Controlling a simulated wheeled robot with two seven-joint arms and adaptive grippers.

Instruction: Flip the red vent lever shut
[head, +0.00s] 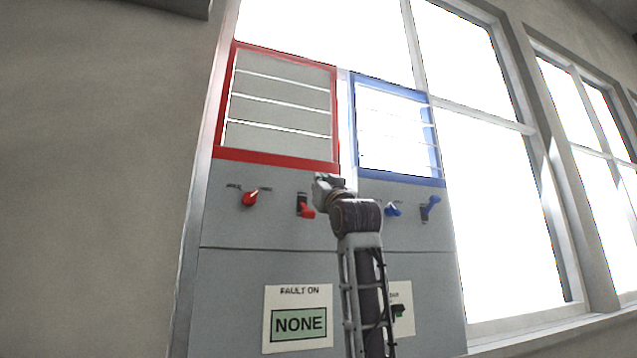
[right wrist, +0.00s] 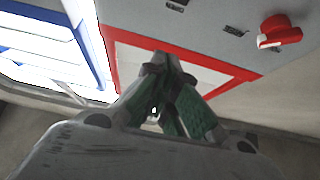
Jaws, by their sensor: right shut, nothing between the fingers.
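The red vent lever (head: 305,207) sits on the grey panel below the red-framed vent (head: 280,105). Its red handle hangs at the lower right of a dark slotted plate. The vent's slats look grey, with thin bright lines between them. My right gripper (head: 326,182) is shut and empty, just above and right of the lever; I cannot tell whether it touches anything. In the right wrist view its closed fingers (right wrist: 167,62) are in front of the red frame (right wrist: 203,61). I do not make out the lever in that view. My left gripper is not in view.
A red knob (head: 250,198) is left of the lever. A blue knob (head: 393,210) and blue lever (head: 430,207) sit right, below the bright blue-framed vent (head: 395,128). Below, a sign (head: 298,318) reads "FAULT ON NONE". My right arm partly covers a second sign (head: 402,307).

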